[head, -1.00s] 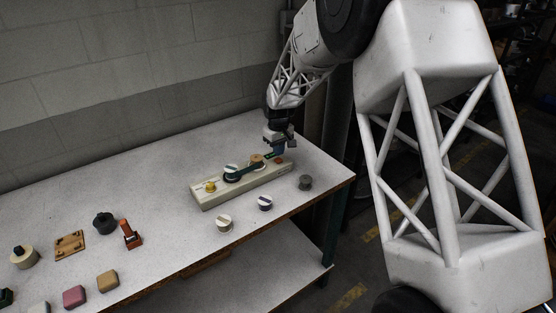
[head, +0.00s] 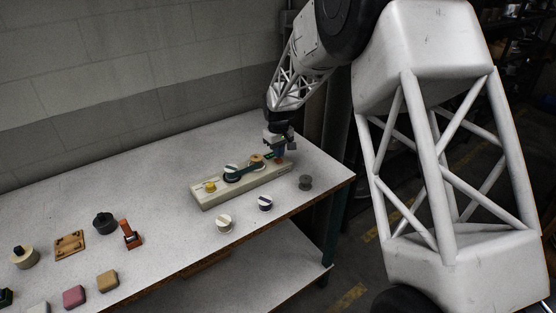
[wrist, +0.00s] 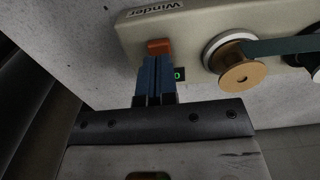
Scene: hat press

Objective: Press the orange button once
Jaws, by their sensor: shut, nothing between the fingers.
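The orange button (wrist: 159,47) is a small block near the end of a cream winder box (wrist: 190,22). The box lies on the table, and its right end (head: 286,170) shows in the head view. My gripper (wrist: 154,59) is shut and empty, with its blue fingers together. The fingertips are right at the button's near edge in the wrist view; I cannot tell whether they touch it. A small dark display (wrist: 179,74) beside the fingers shows a green digit that looks like 0. In the head view my gripper (head: 279,154) is over the box's right end.
The box also carries a spool (wrist: 238,68), a dark green belt (wrist: 288,44) and a yellow knob (head: 210,186). Loose knobs stand in front: white (head: 223,222), dark blue (head: 265,203) and grey (head: 305,183). Several other small items are at the table's left.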

